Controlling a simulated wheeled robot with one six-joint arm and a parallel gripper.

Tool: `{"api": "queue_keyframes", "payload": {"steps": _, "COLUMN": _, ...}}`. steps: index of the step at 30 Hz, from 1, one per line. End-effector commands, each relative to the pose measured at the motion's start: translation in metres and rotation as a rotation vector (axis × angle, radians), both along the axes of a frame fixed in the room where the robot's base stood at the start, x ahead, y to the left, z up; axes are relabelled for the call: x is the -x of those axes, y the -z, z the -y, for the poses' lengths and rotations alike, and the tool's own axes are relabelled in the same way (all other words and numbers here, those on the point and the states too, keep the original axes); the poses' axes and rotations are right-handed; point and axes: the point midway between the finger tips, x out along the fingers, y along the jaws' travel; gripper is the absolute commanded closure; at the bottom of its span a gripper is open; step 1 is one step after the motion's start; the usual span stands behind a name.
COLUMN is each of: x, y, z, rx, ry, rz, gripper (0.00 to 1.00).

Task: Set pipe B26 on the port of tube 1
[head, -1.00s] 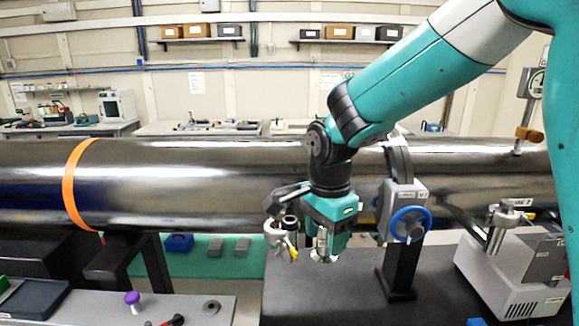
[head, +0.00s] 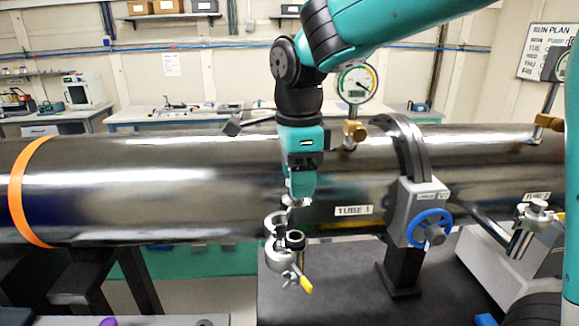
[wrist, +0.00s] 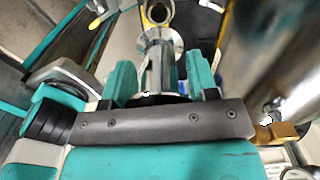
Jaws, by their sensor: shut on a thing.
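My gripper (head: 300,192) points down in front of the long steel tube 1 (head: 200,185), which bears a "TUBE 1" label. The wrist view shows its teal fingers (wrist: 158,82) shut on a short metal pipe (wrist: 153,65) with a round flange at its far end. No B26 marking is readable. In the head view little of the pipe (head: 290,202) shows below the fingers. The port (head: 295,240), with a dark ring, an open silver clamp (head: 279,262) and a yellow handle, is just below and slightly left. The pipe appears above it; I cannot tell whether they touch.
A grey valve box with a blue handwheel (head: 430,228) stands right of the port. A dial gauge (head: 356,82) on a brass fitting rises from the tube behind. Another clamped port (head: 535,215) is at far right. The dark bench top (head: 340,285) below is mostly clear.

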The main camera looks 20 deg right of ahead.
Motion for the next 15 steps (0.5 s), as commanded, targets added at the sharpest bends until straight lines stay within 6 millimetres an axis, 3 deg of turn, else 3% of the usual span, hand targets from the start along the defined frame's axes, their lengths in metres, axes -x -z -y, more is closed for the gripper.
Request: {"api": "queue_keyframes", "payload": {"steps": 15, "x": 0.0, "y": 0.042, "z": -0.003, "rx": 0.0, "ry": -0.006, "rz": 0.0, "gripper": 0.75}}
